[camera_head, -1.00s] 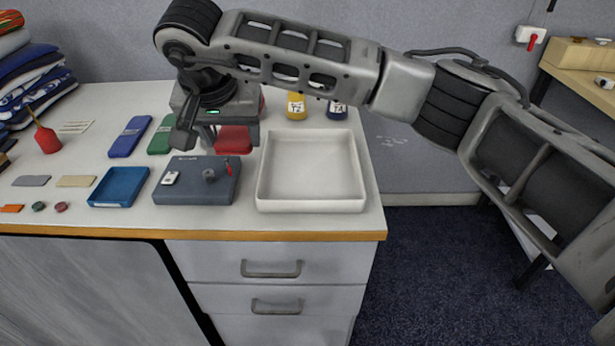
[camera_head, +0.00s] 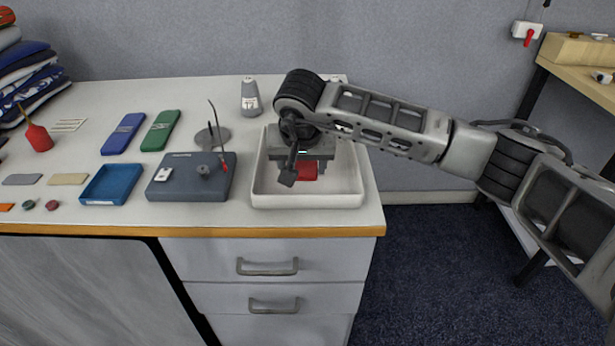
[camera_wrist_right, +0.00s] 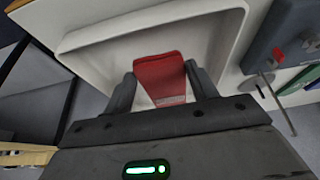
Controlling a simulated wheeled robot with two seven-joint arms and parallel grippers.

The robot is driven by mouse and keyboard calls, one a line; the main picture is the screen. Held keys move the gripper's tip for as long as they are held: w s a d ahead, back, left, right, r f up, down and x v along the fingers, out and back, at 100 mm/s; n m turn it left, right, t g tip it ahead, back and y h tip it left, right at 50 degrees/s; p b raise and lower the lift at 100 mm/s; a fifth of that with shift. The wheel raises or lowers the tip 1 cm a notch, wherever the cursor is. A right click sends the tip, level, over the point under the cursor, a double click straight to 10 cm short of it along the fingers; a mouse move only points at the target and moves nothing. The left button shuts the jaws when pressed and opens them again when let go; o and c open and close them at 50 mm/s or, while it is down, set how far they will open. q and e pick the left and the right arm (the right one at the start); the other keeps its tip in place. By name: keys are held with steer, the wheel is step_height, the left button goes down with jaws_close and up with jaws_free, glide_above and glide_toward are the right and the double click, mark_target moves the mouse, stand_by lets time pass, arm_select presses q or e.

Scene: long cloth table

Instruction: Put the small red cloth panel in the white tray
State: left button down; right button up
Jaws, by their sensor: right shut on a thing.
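The small red cloth panel (camera_head: 307,171) is held in my right gripper (camera_head: 304,168), over the inside of the white tray (camera_head: 306,202). In the right wrist view the red panel (camera_wrist_right: 161,78) sits between the two dark fingers of the right gripper (camera_wrist_right: 160,90), with the white tray (camera_wrist_right: 105,38) behind it. My right gripper is shut on the panel. I cannot tell whether the panel touches the tray floor. The gripper and wrist hide part of the tray's back. My left gripper is not in view.
A dark blue-grey station (camera_head: 190,190) with a thin upright wire stands just left of the tray. A blue tray (camera_head: 113,183), a blue case (camera_head: 124,134) and a green case (camera_head: 160,131) lie further left. A grey bottle (camera_head: 250,97) stands behind. The table's right edge is close to the tray.

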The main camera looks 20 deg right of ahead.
mark_target(308, 192)
steer(key=shift+d+f, duration=0.25)
steer(key=f, duration=0.3)
steer(key=shift+w+d+f+p, duration=0.1)
steer(key=shift+d+p, duration=0.2)
steer(key=shift+d, duration=0.05)
steer(key=shift+f, duration=0.3)
steer(key=o, duration=1.1)
steer(key=shift+f, duration=0.1)
steer(key=shift+c, duration=0.2)
